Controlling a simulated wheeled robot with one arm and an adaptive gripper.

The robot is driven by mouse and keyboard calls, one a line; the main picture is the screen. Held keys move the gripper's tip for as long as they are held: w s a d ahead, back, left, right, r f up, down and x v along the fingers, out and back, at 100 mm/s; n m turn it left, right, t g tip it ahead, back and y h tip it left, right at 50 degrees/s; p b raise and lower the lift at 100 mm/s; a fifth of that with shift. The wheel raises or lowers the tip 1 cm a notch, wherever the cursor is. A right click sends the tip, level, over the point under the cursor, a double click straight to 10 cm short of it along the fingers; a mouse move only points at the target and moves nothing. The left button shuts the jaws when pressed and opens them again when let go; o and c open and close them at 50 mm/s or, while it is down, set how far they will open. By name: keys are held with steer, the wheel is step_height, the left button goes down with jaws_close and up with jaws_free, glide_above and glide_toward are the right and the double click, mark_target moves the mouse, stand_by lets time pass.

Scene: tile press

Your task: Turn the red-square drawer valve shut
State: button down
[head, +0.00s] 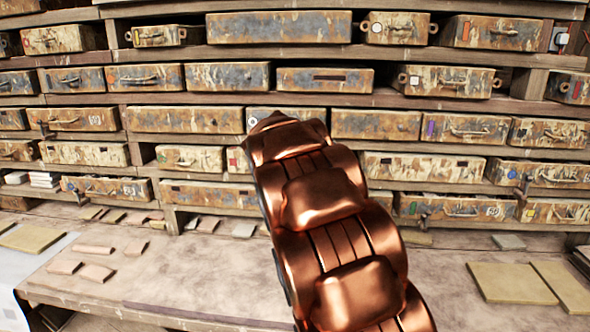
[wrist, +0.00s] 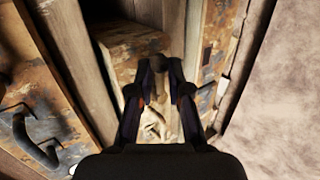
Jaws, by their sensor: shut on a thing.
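In the wrist view my gripper (wrist: 164,66) has its dark fingers closed in on a small dark rounded part, which looks like the drawer valve (wrist: 160,62). Behind it is a rusty, mottled drawer front (wrist: 136,45). My gripper and the valve are hidden behind the arm there. I cannot tell the valve's angle.
Rows of worn drawers with handles fill the wooden rack (head: 300,97). Other valves project from the lower right drawers (head: 450,206). The bench (head: 190,275) below holds loose tiles (head: 95,272) and yellowish boards (head: 510,283); its middle is mostly clear.

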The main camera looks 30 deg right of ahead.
steer(key=shift+f, duration=0.1)
stand_by(0.3)
steer(key=c, duration=1.2)
jaws_free()
steer(key=shift+c, duration=0.2)
steer(key=v, duration=1.2)
steer(key=shift+s, duration=0.1)
steer(key=s+a+f+m+g+y, duration=0.2)
steer(key=s+a+f, duration=0.5)
steer(key=s, duration=0.6)
steer(key=s+a+f+m+g+y, duration=0.3)
steer(key=s+a+f, duration=0.5)
steer(key=s, duration=0.4)
steer(key=s+a+f+m+g+y, duration=0.3)
steer(key=s+a+f, duration=0.4)
steer(key=s, duration=0.6)
step_height(320, 180, down, 2)
steer(key=shift+s+f+m+g, duration=0.2)
steer(key=shift+s+m+g, duration=0.15)
steer(key=shift+m+g, duration=0.4)
